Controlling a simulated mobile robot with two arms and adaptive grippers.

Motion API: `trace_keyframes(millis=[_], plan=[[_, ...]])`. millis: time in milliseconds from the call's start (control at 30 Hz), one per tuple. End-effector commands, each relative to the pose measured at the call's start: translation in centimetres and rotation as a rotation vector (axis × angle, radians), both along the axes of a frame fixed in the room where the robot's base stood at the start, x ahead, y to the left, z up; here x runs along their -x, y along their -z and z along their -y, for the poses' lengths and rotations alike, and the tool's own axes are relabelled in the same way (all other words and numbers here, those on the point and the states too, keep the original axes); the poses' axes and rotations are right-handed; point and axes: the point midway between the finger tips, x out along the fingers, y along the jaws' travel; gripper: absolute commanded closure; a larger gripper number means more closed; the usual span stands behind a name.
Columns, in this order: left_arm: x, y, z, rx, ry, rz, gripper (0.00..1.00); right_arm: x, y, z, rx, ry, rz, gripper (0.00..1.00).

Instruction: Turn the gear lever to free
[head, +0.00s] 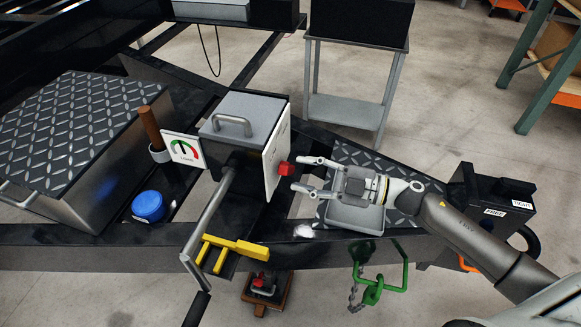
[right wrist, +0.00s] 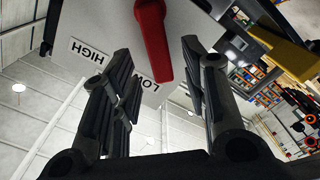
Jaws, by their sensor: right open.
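The gear lever is a red handle (head: 286,168) on the white side plate (head: 276,150) of a grey box. In the right wrist view the red lever (right wrist: 153,40) hangs at top centre, its tip near a partly covered LOW label (right wrist: 150,88). A HIGH label (right wrist: 89,50) sits to its left; no FREE label shows on this plate. My right gripper (head: 306,174) is open and empty, its fingertips just right of the lever in the head view. In the wrist view the lever lies across the gap between the fingers; contact is not visible. My left gripper is not in view.
A crank arm (head: 208,216) and yellow bracket (head: 232,246) are left of and below the gear box (head: 240,120). A black box (head: 490,205) with a FREE label stands right. A blue cap (head: 148,206) and load gauge (head: 182,149) are left. A green hook (head: 378,285) hangs below.

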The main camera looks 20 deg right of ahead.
Motion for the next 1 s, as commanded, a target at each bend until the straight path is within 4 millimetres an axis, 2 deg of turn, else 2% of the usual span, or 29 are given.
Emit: trace_keyframes(millis=[100, 300, 633, 933, 1000], plan=[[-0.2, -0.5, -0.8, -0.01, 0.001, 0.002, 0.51, -1.0, -0.3, -1.5, -0.002, -0.001, 0.002, 0.59], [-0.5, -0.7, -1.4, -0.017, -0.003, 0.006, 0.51, -1.9, -0.1, -2.8, -0.001, -0.001, 0.0, 0.59], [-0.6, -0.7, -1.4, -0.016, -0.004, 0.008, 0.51, -2.0, 0.0, -3.1, 0.0, 0.0, 0.0, 0.6], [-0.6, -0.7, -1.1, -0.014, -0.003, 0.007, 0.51, -2.0, 0.0, -3.0, 0.001, -0.001, 0.0, 0.99], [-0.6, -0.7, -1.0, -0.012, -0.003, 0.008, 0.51, -2.0, 0.0, -3.0, 0.001, -0.001, 0.0, 1.0]])
